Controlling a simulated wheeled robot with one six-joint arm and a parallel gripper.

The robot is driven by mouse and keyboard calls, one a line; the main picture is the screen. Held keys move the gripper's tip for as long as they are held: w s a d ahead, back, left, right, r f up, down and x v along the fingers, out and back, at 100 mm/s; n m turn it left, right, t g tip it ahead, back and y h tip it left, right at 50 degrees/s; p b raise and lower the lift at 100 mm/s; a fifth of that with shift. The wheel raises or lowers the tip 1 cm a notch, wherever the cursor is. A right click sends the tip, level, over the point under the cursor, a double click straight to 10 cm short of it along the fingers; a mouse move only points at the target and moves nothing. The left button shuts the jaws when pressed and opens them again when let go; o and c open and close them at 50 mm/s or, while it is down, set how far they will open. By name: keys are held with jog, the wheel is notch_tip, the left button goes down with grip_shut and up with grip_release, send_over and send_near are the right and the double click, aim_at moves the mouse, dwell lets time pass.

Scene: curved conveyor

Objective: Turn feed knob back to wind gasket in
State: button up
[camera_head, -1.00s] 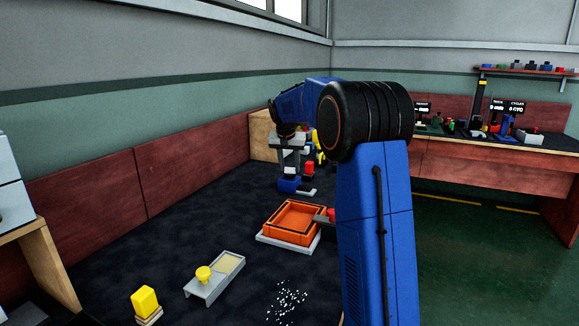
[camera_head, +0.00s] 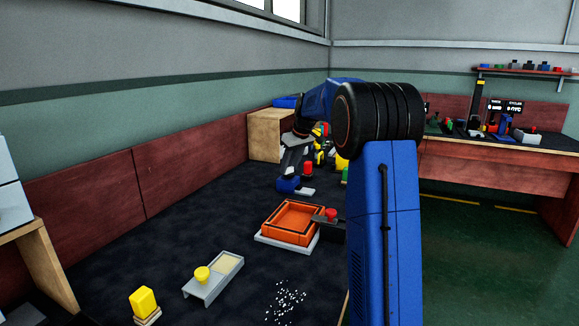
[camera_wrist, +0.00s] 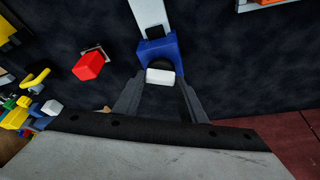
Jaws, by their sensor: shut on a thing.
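A blue block (camera_wrist: 158,50) with a long pale strip (camera_wrist: 150,15) running from it shows at the top middle of the wrist view. In the head view the blue block (camera_head: 287,185) and its pale strip (camera_head: 305,191) are on the dark bench. A white knob-like piece (camera_wrist: 160,77) sits at the near side of the blue block. My gripper (camera_wrist: 157,84) is shut on this white piece, with one dark finger on each side. In the head view my gripper (camera_head: 291,168) reaches down onto the blue block, tilted. I cannot make out a gasket.
A red block (camera_wrist: 88,66) stands close to the left in the wrist view. Yellow, green and blue parts (camera_wrist: 25,110) lie farther left. In the head view an orange tray (camera_head: 268,231) and a black box with a red button (camera_head: 331,215) stand nearer.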

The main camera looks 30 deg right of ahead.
jog(key=n+y, duration=0.1)
jog(key=n, duration=0.3)
jog(key=shift+d+n+g+y, duration=0.15)
jog(key=shift+n+g+y, duration=0.15)
jog(key=shift+n+y, duration=0.1)
dwell(0.4)
jog(key=o, duration=1.1)
jog(key=shift+c, duration=0.2)
jog(key=v, duration=1.7)
jog(key=shift+r, duration=0.15)
jog(key=shift+d, duration=0.1)
